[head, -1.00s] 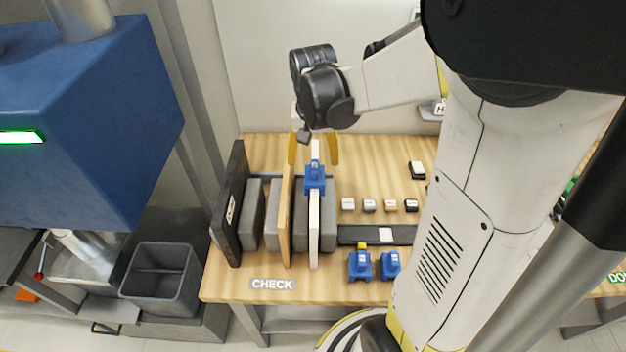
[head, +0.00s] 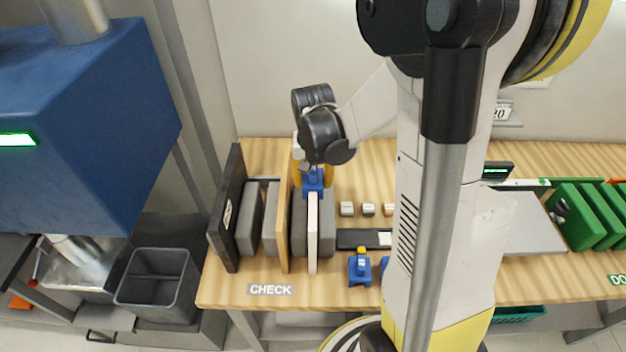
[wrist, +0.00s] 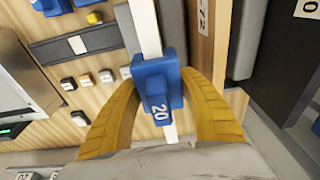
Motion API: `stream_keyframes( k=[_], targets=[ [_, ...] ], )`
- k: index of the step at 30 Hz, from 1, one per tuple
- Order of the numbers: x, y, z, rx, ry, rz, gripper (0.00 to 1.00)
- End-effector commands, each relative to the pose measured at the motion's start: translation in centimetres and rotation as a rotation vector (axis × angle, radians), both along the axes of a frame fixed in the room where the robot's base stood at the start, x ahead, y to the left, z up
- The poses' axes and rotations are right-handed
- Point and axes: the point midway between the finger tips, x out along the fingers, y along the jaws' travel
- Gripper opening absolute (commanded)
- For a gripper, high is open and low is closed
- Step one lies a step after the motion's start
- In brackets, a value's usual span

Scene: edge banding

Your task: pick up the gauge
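The blue gauge marked 20 (wrist: 157,85) sits astride the top edge of an upright white panel (head: 312,235). In the head view, the gauge (head: 313,183) is partly hidden under my wrist. My gripper (wrist: 160,82) has come down over it, with one yellow finger on each side. The fingers are spread around the gauge; their tips lie close to its sides, and I cannot tell if they touch. The gauge still rests on the panel.
Grey, wood-coloured (head: 284,225) and black (head: 228,210) panels stand close beside the white one. More blue blocks (head: 359,268) and small labelled cubes (head: 346,209) lie to the right. A grey bin (head: 158,285) stands at lower left.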

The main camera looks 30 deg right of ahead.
Motion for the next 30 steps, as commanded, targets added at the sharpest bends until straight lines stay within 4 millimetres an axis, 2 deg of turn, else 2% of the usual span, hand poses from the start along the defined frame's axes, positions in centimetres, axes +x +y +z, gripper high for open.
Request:
stream_keyframes(
  k=[1,2,3,7,8,17,20,24,30],
  targets=[
    [0.0,0.0,0.0,0.000,0.000,0.000,0.25],
    [0.0,0.0,0.0,0.000,0.000,0.000,0.15],
    [0.0,0.0,0.0,0.000,0.000,0.000,0.12],
    [0.0,0.0,0.0,0.000,0.000,0.000,0.12],
    [0.0,0.0,0.0,0.000,0.000,0.000,0.07],
    [0.0,0.0,0.7,0.000,0.000,0.000,0.07],
    [0.0,0.0,1.9,0.000,0.000,0.000,0.07],
    [0.0,0.0,4.5,0.000,0.000,0.000,0.07],
    [-3.5,-3.2,6.9,0.000,0.000,-0.006,0.07]
  ],
)
